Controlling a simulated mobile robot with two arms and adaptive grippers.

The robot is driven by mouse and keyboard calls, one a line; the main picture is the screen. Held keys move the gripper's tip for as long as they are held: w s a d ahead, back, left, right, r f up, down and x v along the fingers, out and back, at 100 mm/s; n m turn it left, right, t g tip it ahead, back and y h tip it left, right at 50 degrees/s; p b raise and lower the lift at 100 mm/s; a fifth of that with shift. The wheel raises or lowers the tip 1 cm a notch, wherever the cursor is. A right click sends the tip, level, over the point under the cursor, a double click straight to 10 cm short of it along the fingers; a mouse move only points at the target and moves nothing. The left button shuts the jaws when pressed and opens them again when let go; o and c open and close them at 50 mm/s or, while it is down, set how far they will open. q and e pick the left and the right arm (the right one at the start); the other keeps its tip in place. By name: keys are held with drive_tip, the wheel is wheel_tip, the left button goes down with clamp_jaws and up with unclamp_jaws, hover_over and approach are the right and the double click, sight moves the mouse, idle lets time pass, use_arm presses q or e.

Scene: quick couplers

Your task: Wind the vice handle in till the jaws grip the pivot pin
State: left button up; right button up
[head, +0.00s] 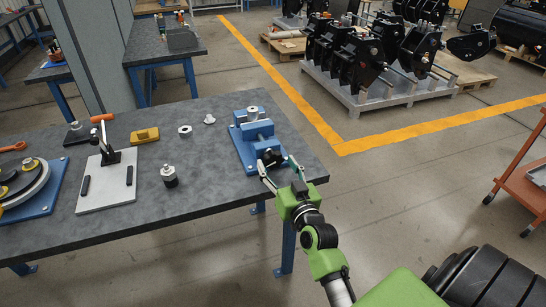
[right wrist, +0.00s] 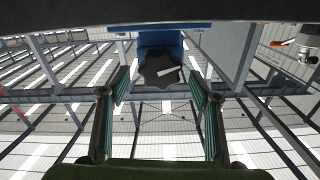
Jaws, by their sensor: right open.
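The blue vice (head: 241,146) stands near the right end of the grey workbench. A short silver cylinder, apparently the pivot pin (head: 252,113), stands upright at the vice's far part; I cannot tell whether the jaws touch it. The vice handle is a black lobed knob (head: 271,157) at the vice's near end; it also shows in the right wrist view (right wrist: 158,68). My right gripper (head: 278,168) is open at the knob. In the right wrist view its fingers (right wrist: 160,82) stand on either side of the knob, with visible gaps. My left gripper is not in view.
The workbench (head: 235,185) also holds a toggle clamp with an orange handle (head: 103,118), a yellow block (head: 145,135), a silver ring (head: 185,131), a black-and-silver cylinder (head: 169,177) and a blue-based round fixture (head: 38,190). The bench is bare just left of the vice.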

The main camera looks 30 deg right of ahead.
sight(275, 161)
drive_tip(key=shift+x, duration=1.75)
drive_tip(key=c, duration=1.1)
drive_tip(key=shift+m+p, duration=0.5)
drive_tip(key=shift+m, duration=0.3)
drive_tip(key=o, duration=1.1)
